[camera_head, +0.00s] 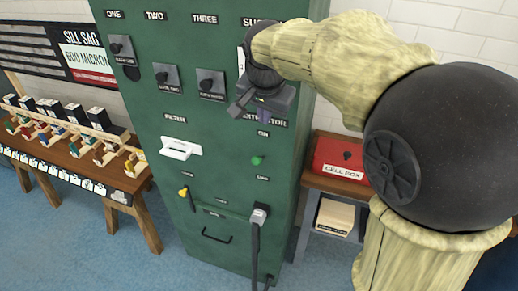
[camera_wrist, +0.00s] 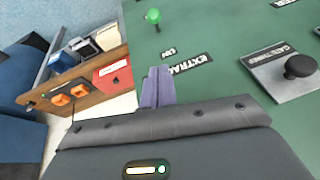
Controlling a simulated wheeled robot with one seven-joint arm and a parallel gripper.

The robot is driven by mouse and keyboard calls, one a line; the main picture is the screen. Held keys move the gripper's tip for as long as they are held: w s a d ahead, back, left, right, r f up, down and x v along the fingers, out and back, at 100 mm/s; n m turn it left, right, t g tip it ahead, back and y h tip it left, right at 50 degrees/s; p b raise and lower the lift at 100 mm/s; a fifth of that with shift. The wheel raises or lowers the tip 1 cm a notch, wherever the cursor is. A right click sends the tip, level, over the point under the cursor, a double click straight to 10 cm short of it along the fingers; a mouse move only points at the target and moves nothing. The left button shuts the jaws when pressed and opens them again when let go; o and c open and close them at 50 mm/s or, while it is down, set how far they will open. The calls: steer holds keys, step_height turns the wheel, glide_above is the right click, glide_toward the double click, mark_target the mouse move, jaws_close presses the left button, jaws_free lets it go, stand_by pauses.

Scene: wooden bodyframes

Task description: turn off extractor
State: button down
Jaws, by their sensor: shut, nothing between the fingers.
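The extractor control is a green ball knob (camera_head: 257,160) on the front of the green cabinet (camera_head: 226,190). It sits between the ON label (camera_head: 263,133) above and the OFF label (camera_head: 262,178) below. The green knob also shows at the top of the wrist view (camera_wrist: 152,16). My gripper (camera_head: 263,115) is shut and empty in front of the EXTRACTOR label, above the knob and apart from it. In the wrist view its purple fingers (camera_wrist: 158,86) are together and partly cover the EXTRACTOR label (camera_wrist: 192,64).
The GATE THREE knob (camera_head: 209,84) is left of my gripper. A white FILTER handle (camera_head: 180,149), a yellow knob (camera_head: 184,192) and a grey lever (camera_head: 259,215) project from the cabinet. A red cell box (camera_head: 340,157) stands on the right table. A wooden rack table is at left.

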steer(key=shift+f, duration=0.1)
steer(key=p, duration=0.2)
glide_above(259, 158)
steer(key=w+d, duration=0.1)
step_height(259, 158, down, 9)
steer(key=f, duration=0.2)
steer(key=s+a+f+p, duration=0.1)
steer(key=shift+f, duration=0.35)
steer(key=shift+w, duration=0.1)
